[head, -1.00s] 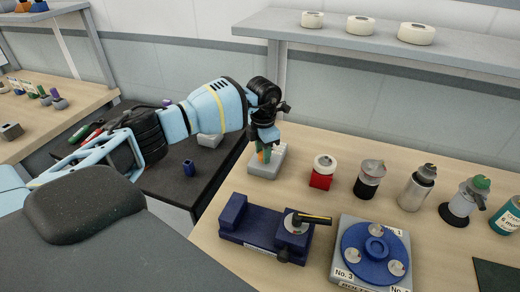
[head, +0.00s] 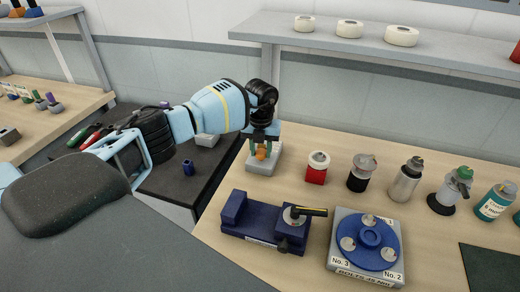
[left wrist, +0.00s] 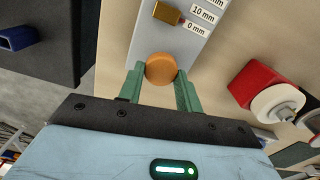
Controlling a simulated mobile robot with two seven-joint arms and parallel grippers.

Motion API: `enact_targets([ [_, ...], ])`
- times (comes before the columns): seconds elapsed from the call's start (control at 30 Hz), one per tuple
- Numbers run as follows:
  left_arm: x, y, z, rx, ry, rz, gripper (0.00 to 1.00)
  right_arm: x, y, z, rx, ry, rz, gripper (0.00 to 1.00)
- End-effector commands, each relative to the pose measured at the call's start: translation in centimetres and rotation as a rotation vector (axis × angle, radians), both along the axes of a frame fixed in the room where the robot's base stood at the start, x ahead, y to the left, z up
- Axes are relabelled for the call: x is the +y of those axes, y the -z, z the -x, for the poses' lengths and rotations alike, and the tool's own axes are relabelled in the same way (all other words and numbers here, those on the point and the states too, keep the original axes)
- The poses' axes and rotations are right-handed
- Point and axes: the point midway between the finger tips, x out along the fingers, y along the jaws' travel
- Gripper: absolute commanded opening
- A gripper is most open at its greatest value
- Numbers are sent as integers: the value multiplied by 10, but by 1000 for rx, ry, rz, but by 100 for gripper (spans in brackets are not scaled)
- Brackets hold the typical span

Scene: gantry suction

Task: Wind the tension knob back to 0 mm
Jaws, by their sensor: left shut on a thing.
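The orange tension knob (left wrist: 160,68) sits at the end of a light grey block (left wrist: 178,40) in the left wrist view. A brass-coloured slider (left wrist: 168,13) on that block stands near the 10 mm label (left wrist: 204,14), with a 0 mm label (left wrist: 196,27) nearer the knob. My left gripper (left wrist: 160,80) is shut on the knob, its green fingers on either side of it. In the head view the left gripper (head: 262,150) is over the grey block (head: 262,168), and the knob shows orange between the fingers. My right gripper is not in view.
A red container (head: 316,172) stands just right of the block, with several bottles further right. A blue vise-like fixture (head: 262,226) and a blue round plate (head: 368,243) are in front. A small blue cup (head: 188,167) stands on the dark table at left.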

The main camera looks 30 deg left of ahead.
Motion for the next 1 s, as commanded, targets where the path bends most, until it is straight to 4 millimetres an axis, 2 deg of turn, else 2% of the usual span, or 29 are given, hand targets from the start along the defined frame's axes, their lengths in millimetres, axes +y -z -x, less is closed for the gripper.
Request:
enact_targets([
  [0.4,-1,0,0,0,-163,0,12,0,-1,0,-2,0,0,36],
  [0.9,-1,0,0,0,-180,1,12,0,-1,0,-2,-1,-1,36],
  [0.93,-1,0,0,0,-180,1,37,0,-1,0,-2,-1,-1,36],
  [1.0,-1,0,0,0,-180,1,46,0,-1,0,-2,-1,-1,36],
])
